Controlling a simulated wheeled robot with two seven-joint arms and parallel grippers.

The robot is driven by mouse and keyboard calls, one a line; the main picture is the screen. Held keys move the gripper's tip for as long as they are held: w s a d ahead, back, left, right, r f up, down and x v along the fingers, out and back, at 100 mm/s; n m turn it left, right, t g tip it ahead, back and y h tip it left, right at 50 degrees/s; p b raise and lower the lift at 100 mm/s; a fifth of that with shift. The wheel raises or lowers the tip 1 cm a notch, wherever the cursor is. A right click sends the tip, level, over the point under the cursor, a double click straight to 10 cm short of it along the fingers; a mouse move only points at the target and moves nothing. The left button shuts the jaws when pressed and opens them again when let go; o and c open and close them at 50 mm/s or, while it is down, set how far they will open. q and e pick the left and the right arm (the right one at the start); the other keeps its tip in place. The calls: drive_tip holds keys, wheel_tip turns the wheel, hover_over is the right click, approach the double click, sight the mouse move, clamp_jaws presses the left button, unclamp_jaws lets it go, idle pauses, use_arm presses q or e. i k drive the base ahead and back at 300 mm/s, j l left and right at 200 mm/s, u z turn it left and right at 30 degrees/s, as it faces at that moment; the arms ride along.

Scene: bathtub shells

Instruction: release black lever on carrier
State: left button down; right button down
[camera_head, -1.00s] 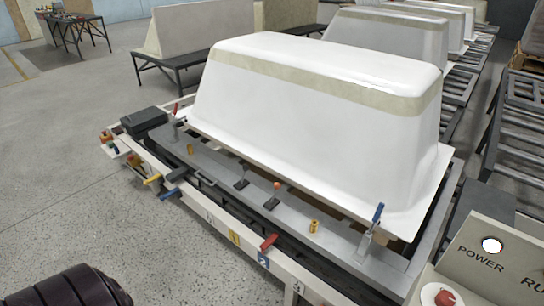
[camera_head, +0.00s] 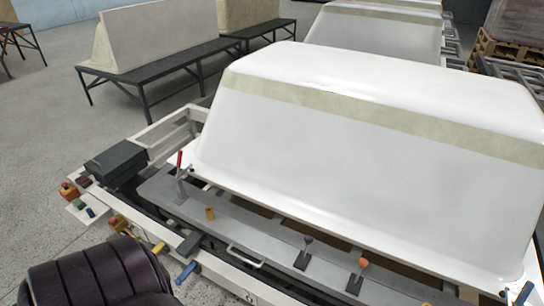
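The carrier (camera_head: 240,232) is a grey frame under a large white bathtub shell (camera_head: 350,140). On its near rail stands a black lever (camera_head: 305,252) with a dark knob and a flat dark base. To its right stands a similar lever with an orange knob (camera_head: 362,263). A red-handled clamp (camera_head: 180,165) stands upright at the rail's left end, and a blue-handled one (camera_head: 523,293) is cut by the right edge. A dark ribbed part of my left arm shows at the bottom left, apart from the levers. Neither gripper shows.
A black box (camera_head: 115,162) sits at the carrier's left end, near small coloured buttons (camera_head: 72,198). Yellow and blue handles (camera_head: 187,272) stick out along the near side. Black tables (camera_head: 150,75) with shells stand behind. Floor at the left is clear.

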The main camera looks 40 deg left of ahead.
sight(308, 240)
drive_tip(key=j, duration=0.8)
drive_tip(key=k+j, duration=0.1)
drive_tip(key=j, duration=0.7)
